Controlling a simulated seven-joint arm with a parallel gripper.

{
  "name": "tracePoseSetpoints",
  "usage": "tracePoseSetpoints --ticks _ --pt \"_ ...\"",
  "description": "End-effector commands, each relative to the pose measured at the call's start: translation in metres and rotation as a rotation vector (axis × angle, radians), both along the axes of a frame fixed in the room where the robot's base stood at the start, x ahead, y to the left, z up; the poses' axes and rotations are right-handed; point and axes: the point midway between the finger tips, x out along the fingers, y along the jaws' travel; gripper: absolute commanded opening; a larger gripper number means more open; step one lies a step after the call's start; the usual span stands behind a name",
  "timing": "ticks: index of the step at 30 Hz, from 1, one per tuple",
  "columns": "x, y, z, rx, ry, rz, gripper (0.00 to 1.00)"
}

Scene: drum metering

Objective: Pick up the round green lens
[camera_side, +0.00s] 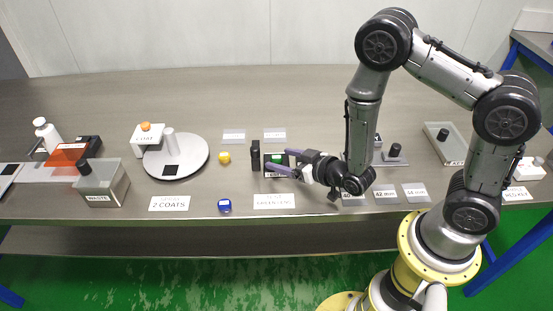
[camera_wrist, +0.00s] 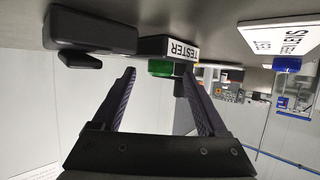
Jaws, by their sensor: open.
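The round green lens (camera_wrist: 160,68) sits at the black box labelled TESTER (camera_wrist: 168,47) in the wrist view, which shows the scene upside down. In the side view a bit of the green lens (camera_side: 277,158) shows at the tester, partly hidden by my fingers. My gripper (camera_side: 276,161) is open, lying nearly level and reaching left toward the tester. In the wrist view the two purple fingertips of my gripper (camera_wrist: 160,76) are on either side of the lens, with gaps visible. I cannot tell how far the tips reach along it.
A black upright block (camera_side: 255,155) stands just left of the tester. A yellow piece (camera_side: 224,158) and a blue piece (camera_side: 225,206) lie further left. A card reading TEST GREEN LENS (camera_side: 273,201) lies in front. A round grey platform (camera_side: 190,160) stands left.

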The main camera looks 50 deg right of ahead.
Motion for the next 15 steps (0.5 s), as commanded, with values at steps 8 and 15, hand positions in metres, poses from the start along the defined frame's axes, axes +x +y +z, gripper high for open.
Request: tracePoseSetpoints --ticks 8,15 --pt "0.0129 0.0001 -0.0052 0.0 0.0 0.001 0.76" --pt "0.0124 0.0 -0.005 0.0 0.0 0.0 0.54"
